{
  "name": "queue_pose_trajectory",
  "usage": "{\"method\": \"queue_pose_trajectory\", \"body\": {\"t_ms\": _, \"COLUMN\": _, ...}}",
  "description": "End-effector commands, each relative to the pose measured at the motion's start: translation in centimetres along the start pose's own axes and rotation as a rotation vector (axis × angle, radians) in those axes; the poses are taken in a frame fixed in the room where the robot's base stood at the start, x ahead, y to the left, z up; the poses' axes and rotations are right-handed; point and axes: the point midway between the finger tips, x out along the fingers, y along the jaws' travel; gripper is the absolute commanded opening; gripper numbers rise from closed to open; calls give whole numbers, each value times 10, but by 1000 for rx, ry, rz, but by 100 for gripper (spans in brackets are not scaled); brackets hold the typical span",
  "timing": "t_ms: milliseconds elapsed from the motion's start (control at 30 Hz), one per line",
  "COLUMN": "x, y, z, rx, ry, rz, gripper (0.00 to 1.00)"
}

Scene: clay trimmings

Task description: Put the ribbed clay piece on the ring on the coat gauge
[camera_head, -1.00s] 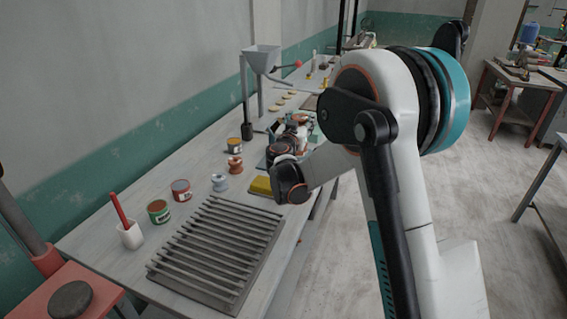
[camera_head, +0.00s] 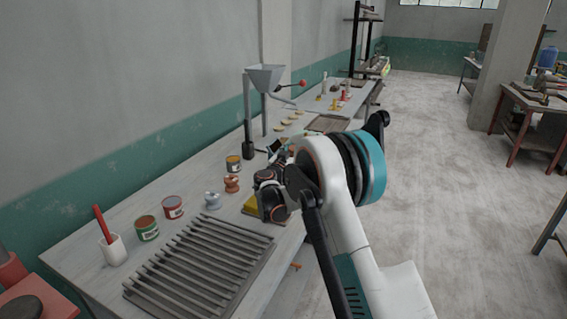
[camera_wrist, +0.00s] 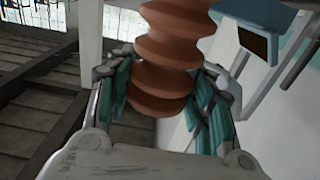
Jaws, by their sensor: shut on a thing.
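In the wrist view my gripper (camera_wrist: 162,98) is shut on the ribbed clay piece (camera_wrist: 172,48). The piece is reddish brown with stacked rounded ribs, and its top runs out of the picture. Teal finger pads press on both sides of its lower part. In the head view my gripper (camera_head: 277,148) is small and mostly hidden behind my arm, over the bench; the held piece cannot be made out there. A blue-grey object with a dark panel (camera_wrist: 258,42) stands at the upper right of the wrist view. I cannot tell whether it is the coat gauge, and I cannot make out the ring.
On the bench (camera_head: 88,250) stand a slatted rack (camera_head: 200,262), a white cup (camera_head: 113,250), several tins, a pale spool (camera_head: 212,200), a brown spool (camera_head: 232,183) and a yellow block (camera_head: 250,206). A funnel stand (camera_head: 265,78) is behind. Open floor lies right.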

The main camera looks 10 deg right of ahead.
Motion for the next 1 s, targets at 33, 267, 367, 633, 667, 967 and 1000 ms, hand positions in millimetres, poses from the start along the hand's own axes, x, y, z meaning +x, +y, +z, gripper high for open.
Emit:
{"method": "queue_pose_trajectory", "body": {"t_ms": 33, "x": 0, "y": -6, "z": 4, "rx": -1, "ry": 1, "rz": -1, "gripper": 0}}
{"method": "queue_pose_trajectory", "body": {"t_ms": 267, "x": 0, "y": -17, "z": 8, "rx": -1, "ry": 1, "rz": 0, "gripper": 0}}
{"method": "queue_pose_trajectory", "body": {"t_ms": 367, "x": 0, "y": -27, "z": 14, "rx": -1, "ry": 1, "rz": -1, "gripper": 0}}
{"method": "queue_pose_trajectory", "body": {"t_ms": 633, "x": 0, "y": -52, "z": 34, "rx": -1, "ry": 1, "rz": 0, "gripper": 0}}
{"method": "queue_pose_trajectory", "body": {"t_ms": 667, "x": 0, "y": -52, "z": 34, "rx": -1, "ry": 1, "rz": 0, "gripper": 0}}
{"method": "queue_pose_trajectory", "body": {"t_ms": 967, "x": 0, "y": -52, "z": 36, "rx": -1, "ry": 1, "rz": 0, "gripper": 0}}
{"method": "queue_pose_trajectory", "body": {"t_ms": 1000, "x": 0, "y": -52, "z": 38, "rx": 0, "ry": 0, "rz": 0, "gripper": 50}}
